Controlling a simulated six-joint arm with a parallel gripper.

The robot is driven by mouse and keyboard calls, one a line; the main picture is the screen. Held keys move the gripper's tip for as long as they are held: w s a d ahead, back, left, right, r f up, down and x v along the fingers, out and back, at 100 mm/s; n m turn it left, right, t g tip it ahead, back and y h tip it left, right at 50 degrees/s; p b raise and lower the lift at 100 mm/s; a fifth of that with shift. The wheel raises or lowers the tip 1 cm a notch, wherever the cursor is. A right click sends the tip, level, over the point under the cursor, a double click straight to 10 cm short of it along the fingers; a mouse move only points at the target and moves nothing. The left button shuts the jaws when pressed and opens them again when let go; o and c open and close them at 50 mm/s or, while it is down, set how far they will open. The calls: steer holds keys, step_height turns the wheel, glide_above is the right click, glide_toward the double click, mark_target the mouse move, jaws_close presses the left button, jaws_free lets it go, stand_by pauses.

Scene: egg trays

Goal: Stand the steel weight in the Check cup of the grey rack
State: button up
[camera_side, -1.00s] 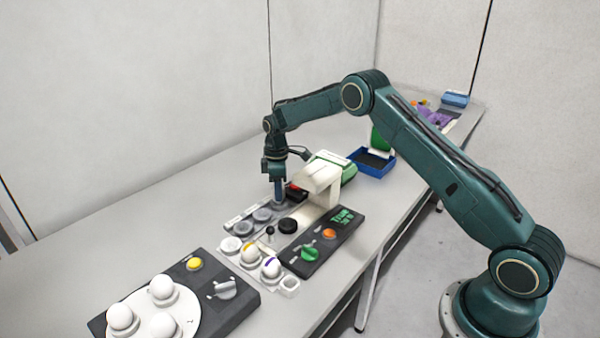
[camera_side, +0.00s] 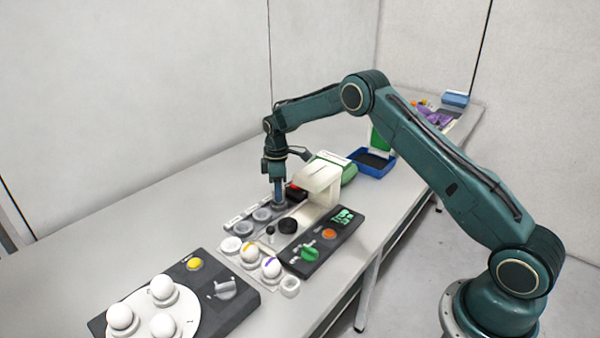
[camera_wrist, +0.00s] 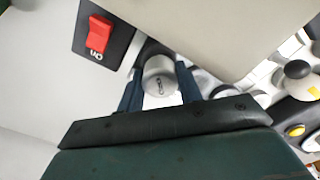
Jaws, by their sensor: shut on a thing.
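My gripper (camera_side: 279,203) points straight down at the far end of the grey rack (camera_side: 232,221). In the wrist view its two blue fingers (camera_wrist: 161,88) are shut on the steel weight (camera_wrist: 160,76), a pale round-topped cylinder with dark marking. The weight is upright between the fingers. The rack's other cups show nearer the camera, including a middle cup (camera_side: 262,214) and a near cup (camera_side: 243,228). The cup under my gripper is mostly hidden, and I cannot tell whether the weight touches its floor. The rack's labels are too small to read.
A cream arched device (camera_side: 320,178) stands close right of my gripper, with a red switch (camera_wrist: 99,33) nearby. The table's left is clear.

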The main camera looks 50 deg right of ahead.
steer(key=shift+f, duration=0.55)
stand_by(0.9)
steer(key=o, duration=1.2)
steer(key=shift+c, duration=0.2)
steer(key=shift+r, duration=0.15)
step_height(320, 180, up, 14)
steer(key=shift+f, duration=0.2)
